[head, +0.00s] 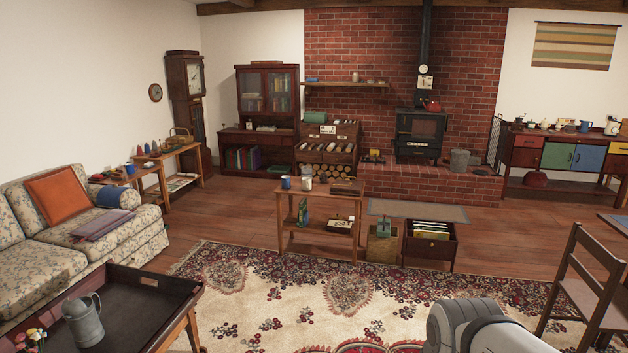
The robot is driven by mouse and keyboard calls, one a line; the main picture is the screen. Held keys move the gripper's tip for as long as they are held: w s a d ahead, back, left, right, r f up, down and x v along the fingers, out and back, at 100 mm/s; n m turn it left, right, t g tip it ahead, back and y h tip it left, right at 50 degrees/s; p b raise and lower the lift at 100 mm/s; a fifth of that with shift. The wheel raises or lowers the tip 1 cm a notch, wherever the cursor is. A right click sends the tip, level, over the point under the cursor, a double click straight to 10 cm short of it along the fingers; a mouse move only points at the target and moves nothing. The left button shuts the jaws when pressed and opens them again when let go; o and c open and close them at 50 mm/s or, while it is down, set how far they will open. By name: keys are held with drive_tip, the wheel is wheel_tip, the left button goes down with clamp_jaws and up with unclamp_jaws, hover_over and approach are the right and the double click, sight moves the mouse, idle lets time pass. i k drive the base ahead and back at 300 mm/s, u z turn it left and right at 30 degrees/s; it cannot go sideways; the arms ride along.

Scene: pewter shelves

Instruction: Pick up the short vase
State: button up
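I cannot make out a short vase for certain. A grey metal jug or watering can (84,320) stands upright on the dark tray-topped table (135,305) at the bottom left. Flowers (30,340) show at the bottom left corner, and whatever holds them is cut off by the frame. Small vessels, among them a blue mug (286,183), stand on the wooden table (290,208) in the middle, too small to tell apart. A grey part of my arm shows at the bottom right; my gripper is not in view.
A patterned rug (260,310) covers open floor ahead. A floral sofa (105,240) is at the left and a wooden chair (590,285) at the right. A sideboard (570,157) with crockery is at the back right.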

sight(306, 171)
drive_tip(key=u, duration=0.15)
drive_tip(key=i, duration=1)
drive_tip(key=u, duration=0.35)
drive_tip(key=i, duration=3.6)
drive_tip(key=z, duration=0.5)
drive_tip(key=i, duration=1.8)
drive_tip(key=z, duration=0.4)
